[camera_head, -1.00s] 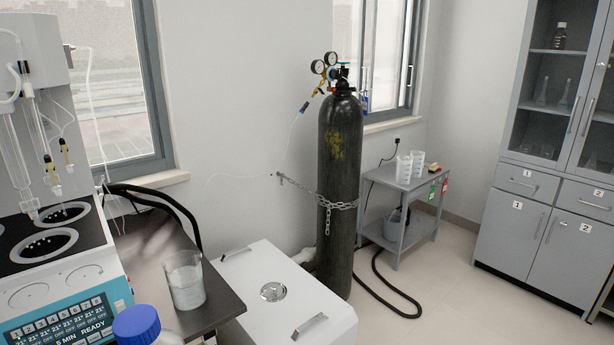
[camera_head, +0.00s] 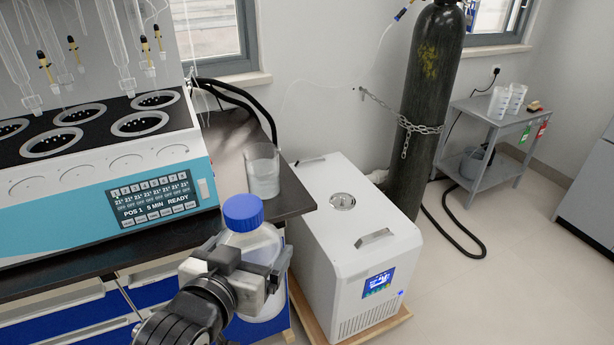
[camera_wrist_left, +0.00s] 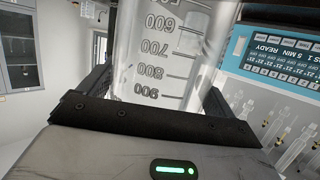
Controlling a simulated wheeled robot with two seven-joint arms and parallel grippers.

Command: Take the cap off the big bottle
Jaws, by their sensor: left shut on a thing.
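The big bottle (camera_head: 263,245) is clear with a blue screw cap (camera_head: 243,211) on its neck. It is upright in front of the bench's right end in the head view. My left gripper (camera_head: 240,272) is shut around the bottle's body below the shoulder. In the left wrist view the bottle (camera_wrist_left: 165,50) fills the space between the fingers (camera_wrist_left: 158,90), its printed scale upside down. The cap is out of the wrist view. The bottle's base is partly hidden, so I cannot tell whether it touches anything. My right gripper is not in view.
A glass beaker (camera_head: 262,172) stands on the dark bench top (camera_head: 288,196), beside the blue and white distiller (camera_head: 100,205). A white chiller (camera_head: 340,235) stands on the floor at right. A chained gas cylinder (camera_head: 425,110) and grey cart (camera_head: 490,118) are behind.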

